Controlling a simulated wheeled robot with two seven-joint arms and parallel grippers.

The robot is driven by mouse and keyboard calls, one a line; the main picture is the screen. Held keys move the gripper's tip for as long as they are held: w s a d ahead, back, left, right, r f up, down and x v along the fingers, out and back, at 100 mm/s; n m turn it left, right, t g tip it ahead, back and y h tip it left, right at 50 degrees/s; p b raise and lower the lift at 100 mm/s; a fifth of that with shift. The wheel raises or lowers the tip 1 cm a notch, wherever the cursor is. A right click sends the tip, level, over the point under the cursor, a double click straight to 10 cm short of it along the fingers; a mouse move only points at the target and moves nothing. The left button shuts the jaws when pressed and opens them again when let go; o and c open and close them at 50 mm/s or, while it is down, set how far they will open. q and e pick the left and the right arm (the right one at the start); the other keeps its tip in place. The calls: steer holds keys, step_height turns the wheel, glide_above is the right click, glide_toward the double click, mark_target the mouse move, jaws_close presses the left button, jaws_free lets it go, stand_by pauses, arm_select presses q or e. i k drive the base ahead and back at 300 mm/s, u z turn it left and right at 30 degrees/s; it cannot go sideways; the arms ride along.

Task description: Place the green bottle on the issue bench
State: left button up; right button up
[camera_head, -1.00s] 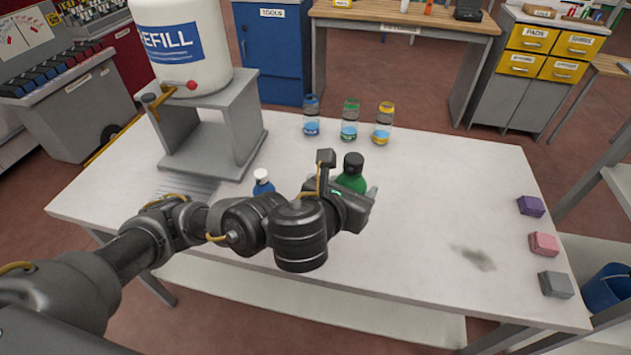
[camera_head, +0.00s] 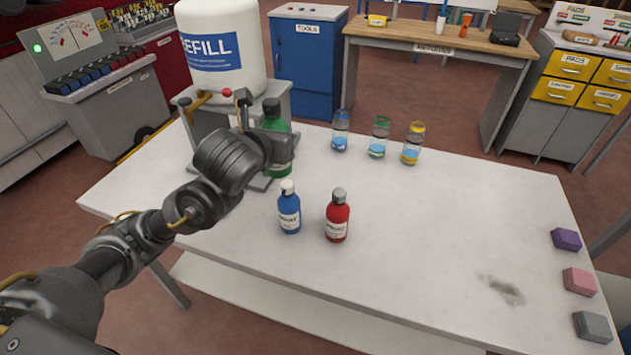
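The green bottle (camera_head: 275,122) has a dark cap and is upright in my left gripper (camera_head: 268,149), in front of the refill stand at the table's back left. The gripper and wrist hide part of the bottle; I cannot tell whether its base touches anything. A wooden-topped bench (camera_head: 400,33) stands behind the table with a label on its front edge that is too small to read surely; it may be the issue bench. My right gripper is not in view.
A blue bottle (camera_head: 289,212) and a red bottle (camera_head: 337,218) stand on the white table (camera_head: 420,230). Several small jars, including a yellow-topped one (camera_head: 413,145), line the back edge. The refill tank (camera_head: 222,50) stands back left. Blocks, one purple (camera_head: 566,239), lie right.

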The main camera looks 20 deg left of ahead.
mark_target(493, 220)
steer(key=u, duration=2.3)
steer(key=k, duration=1.9)
steer(key=z, duration=2.6)
steer(key=i, duration=0.5)
steer(key=u, duration=0.1)
